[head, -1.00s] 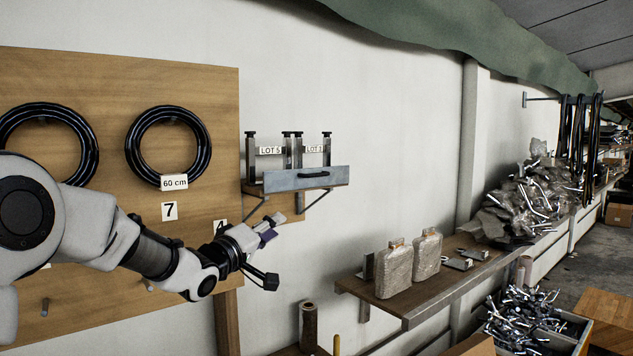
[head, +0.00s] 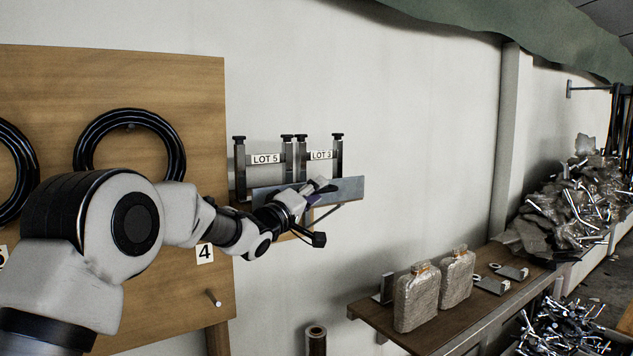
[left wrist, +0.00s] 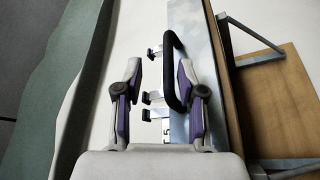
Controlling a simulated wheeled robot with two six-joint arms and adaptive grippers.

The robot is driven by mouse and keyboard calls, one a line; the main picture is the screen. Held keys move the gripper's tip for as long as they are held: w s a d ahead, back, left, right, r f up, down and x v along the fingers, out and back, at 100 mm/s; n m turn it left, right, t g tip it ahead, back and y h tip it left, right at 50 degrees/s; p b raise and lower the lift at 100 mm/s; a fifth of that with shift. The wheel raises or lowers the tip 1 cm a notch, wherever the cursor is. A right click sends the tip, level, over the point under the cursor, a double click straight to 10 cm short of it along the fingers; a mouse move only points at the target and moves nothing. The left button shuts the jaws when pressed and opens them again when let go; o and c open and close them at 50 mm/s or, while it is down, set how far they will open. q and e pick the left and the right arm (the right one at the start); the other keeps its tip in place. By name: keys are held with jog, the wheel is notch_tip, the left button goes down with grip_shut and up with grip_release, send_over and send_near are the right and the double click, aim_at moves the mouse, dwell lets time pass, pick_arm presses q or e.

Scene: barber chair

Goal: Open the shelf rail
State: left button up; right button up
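The shelf rail (head: 348,190) is a flat grey metal plate across the front of a small wall shelf, below the LOT 5 and LOT 3 labels. It also shows in the left wrist view (left wrist: 204,60), with its black handle (left wrist: 169,75). My left gripper (head: 322,186) is in front of the rail and hides the handle in the head view. In the left wrist view my left gripper (left wrist: 158,70) is open. The handle bar appears between its fingers, close to the right finger; I cannot tell whether they touch. My right gripper is not in view.
A wooden board (head: 190,90) with black rings hangs on the left. A wall bracket (left wrist: 262,52) supports the small shelf. A lower shelf (head: 385,319) holds two wrapped packages (head: 418,300) at the right. The wall right of the rail is clear.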

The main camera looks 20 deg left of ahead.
pick_arm(q)
jog(key=w, duration=0.1)
jog(key=w+f, duration=0.1)
jog(key=shift+w+d+f, duration=0.1)
jog(key=shift+w+d, duration=0.15)
jog(key=shift+w, duration=0.05)
jog(key=shift+s+r, duration=0.35)
jog(key=shift+s, duration=0.3)
grip_shut()
jog(key=shift+w+a, duration=0.1)
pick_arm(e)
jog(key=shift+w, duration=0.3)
pick_arm(q)
jog(key=shift+f+m+b, duration=0.15)
jog(key=shift+m+b, duration=0.15)
jog(key=shift+b, duration=0.2)
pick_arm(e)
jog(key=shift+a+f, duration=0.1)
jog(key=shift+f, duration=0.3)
